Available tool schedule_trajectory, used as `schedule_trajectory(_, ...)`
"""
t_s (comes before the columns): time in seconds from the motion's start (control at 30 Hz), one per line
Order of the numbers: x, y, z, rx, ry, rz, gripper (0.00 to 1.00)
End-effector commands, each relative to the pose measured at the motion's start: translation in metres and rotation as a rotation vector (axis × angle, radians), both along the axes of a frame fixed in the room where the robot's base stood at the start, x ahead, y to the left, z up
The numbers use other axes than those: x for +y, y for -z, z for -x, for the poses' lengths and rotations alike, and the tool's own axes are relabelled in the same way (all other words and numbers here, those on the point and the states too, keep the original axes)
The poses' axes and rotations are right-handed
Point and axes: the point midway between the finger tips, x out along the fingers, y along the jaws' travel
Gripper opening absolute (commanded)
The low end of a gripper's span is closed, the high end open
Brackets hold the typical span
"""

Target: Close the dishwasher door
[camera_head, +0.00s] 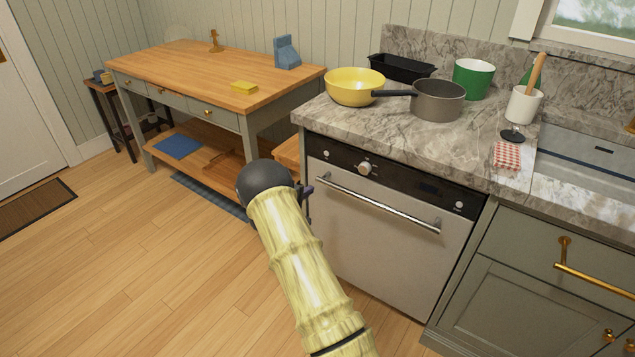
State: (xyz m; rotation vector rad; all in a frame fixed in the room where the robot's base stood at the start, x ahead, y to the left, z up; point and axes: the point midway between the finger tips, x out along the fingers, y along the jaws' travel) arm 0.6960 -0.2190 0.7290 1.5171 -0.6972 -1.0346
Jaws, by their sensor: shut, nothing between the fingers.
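The dishwasher (395,235) is built in under the marble counter. It has a silver front, a black control strip with a knob and a long bar handle (380,203). Its door stands upright and looks flush with the cabinet front; I cannot tell whether a small gap is left. My arm reaches up from the bottom of the view, in front of the dishwasher's left side. My gripper (306,191) is a small dark shape beside the black wrist joint, near the door's left edge. It is shut and empty. My arm hides the door's lower left part, and contact with the door cannot be judged.
A wooden work table (190,70) stands at left. Drawers with brass handles (600,280) are at right.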

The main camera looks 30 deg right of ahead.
Motion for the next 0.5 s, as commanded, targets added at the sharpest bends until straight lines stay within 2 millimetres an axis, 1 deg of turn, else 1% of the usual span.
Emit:
schedule_trajectory(0.03, 0.010, -0.002, 0.005, 0.003, -0.003, 0.000, 0.00)
schedule_trajectory(0.1, 0.022, -0.004, 0.011, 0.002, -0.001, -0.001, 0.00)
schedule_trajectory(0.3, 0.049, -0.011, 0.029, 0.004, 0.007, -0.001, 0.00)
schedule_trajectory(0.4, 0.060, -0.012, 0.035, 0.004, 0.008, -0.002, 0.00)
schedule_trajectory(0.5, 0.063, -0.012, 0.038, 0.005, 0.009, -0.002, 0.00)
